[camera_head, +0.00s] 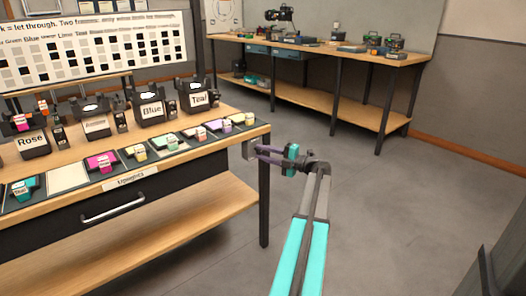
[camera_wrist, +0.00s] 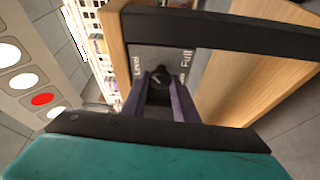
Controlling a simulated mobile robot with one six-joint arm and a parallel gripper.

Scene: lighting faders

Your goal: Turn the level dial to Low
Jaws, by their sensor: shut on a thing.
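The level dial (camera_wrist: 158,77) is a small dark round knob on a grey panel (camera_wrist: 147,60) in the wrist view. The panel is fixed to the end of the wooden bench and carries the words "Level" and "Full". Another label beside the dial is partly covered by a finger, and I cannot read it. A light mark shows on the knob, but its exact setting is unclear. My gripper (camera_wrist: 160,92) has its purple fingers on either side of the dial, shut on it. In the head view my gripper (camera_head: 259,154) reaches the panel (camera_head: 248,150) at the bench's right end; the dial is hidden there.
The bench (camera_head: 225,139) holds several labelled lamps and coloured cartridges in a row of slots. A drawer with a handle (camera_head: 113,208) is below. A second bench (camera_head: 330,56) with tools stands at the back.

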